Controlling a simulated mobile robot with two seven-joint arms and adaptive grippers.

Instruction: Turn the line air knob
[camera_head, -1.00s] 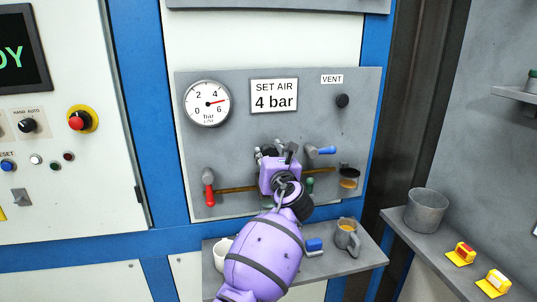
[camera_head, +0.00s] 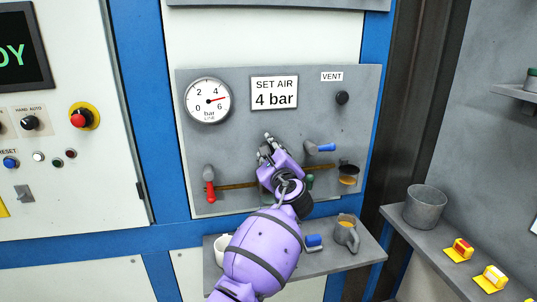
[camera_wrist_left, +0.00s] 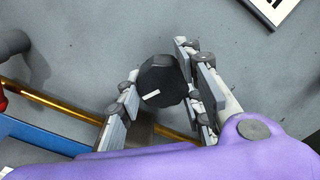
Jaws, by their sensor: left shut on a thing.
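The line air knob (camera_wrist_left: 160,75) is a dark faceted knob with a white mark, between the two fingers of my left gripper (camera_wrist_left: 157,92) in the left wrist view. My left gripper is shut on it. In the head view my left gripper (camera_head: 268,150) is at the middle of the grey panel (camera_head: 230,145) and hides the knob. The round gauge (camera_head: 208,101) at the panel's upper left has its needle pointing right, between 4 and 6. The sign (camera_head: 274,92) reads "SET AIR 4 bar". My right gripper is not in view.
A red-handled valve (camera_head: 209,184) is left of my gripper, a blue-handled one (camera_head: 320,147) right. A black VENT knob (camera_head: 342,98) is upper right.

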